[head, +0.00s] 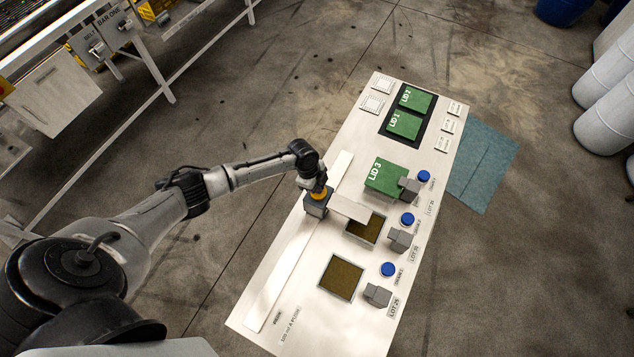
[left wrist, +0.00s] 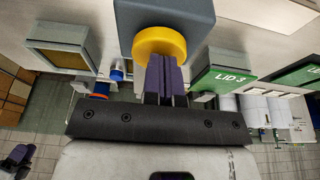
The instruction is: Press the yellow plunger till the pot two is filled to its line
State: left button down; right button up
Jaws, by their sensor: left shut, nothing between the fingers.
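The yellow plunger (head: 320,194) sits on a grey box-shaped dispenser (head: 316,208) on the pale table. A flat chute (head: 349,208) reaches from the dispenser to the upper edge of the middle pot (head: 364,229), which has brown material inside. I cannot read a fill line. My left gripper (head: 316,186) is at the plunger. In the left wrist view its purple fingers (left wrist: 166,76) are shut and empty, their tips at the yellow plunger (left wrist: 160,44); whether they press it is unclear. My right gripper is not in view.
Another open pot (head: 341,278) with brown material lies nearer. A green LID 3 (head: 385,176) covers a spot farther up. Blue buttons (head: 407,219) and grey blocks (head: 400,240) line the right side. LID 1 (head: 404,125) and LID 2 (head: 416,99) lie at the far end.

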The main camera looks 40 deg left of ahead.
pick_arm(q)
notch_tip(320, 180, up, 4)
jog(key=p, duration=0.4)
jog(key=shift+r, duration=0.15)
jog(key=shift+a+r+b, duration=0.2)
jog(key=shift+r+b, duration=0.15)
jog(key=shift+b, duration=0.1)
jog(key=b+v, duration=0.1)
jog(key=v, duration=0.8)
jog(key=shift+d, duration=0.1)
